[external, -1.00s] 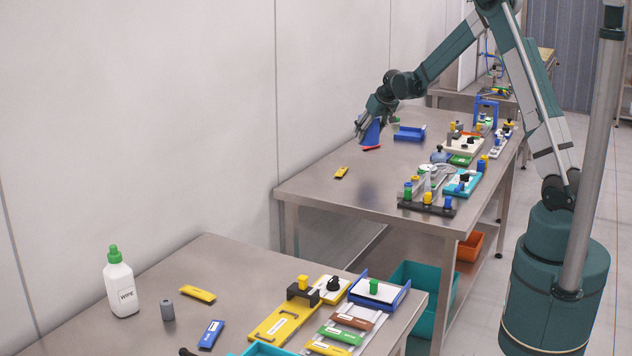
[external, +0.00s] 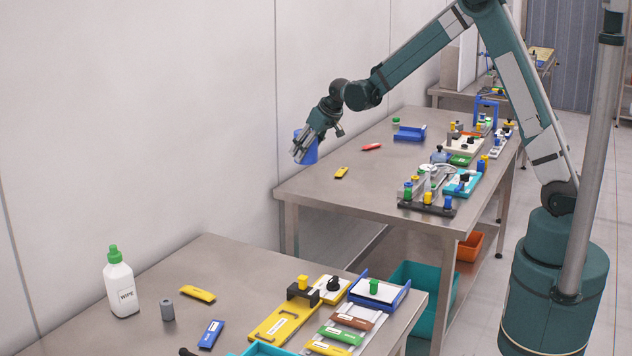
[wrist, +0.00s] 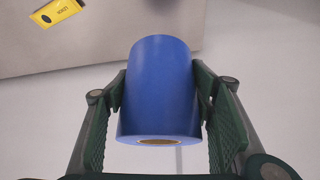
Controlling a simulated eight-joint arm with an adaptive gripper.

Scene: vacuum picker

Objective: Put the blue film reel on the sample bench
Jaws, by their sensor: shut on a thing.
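The blue film reel (external: 305,147) is held in my gripper (external: 304,150), in the air near the left end of the far steel bench (external: 330,195). In the wrist view the reel (wrist: 158,85) is a blue cylinder with a brown core at its near end. The two green fingers of my gripper (wrist: 160,105) are shut on its sides.
A yellow block (external: 341,172) and a red piece (external: 372,147) lie on the far bench. The near bench carries a white wipe bottle (external: 121,287), a grey cylinder (external: 167,310), a yellow block (external: 198,294) and a blue block (external: 211,334). Its back part is clear.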

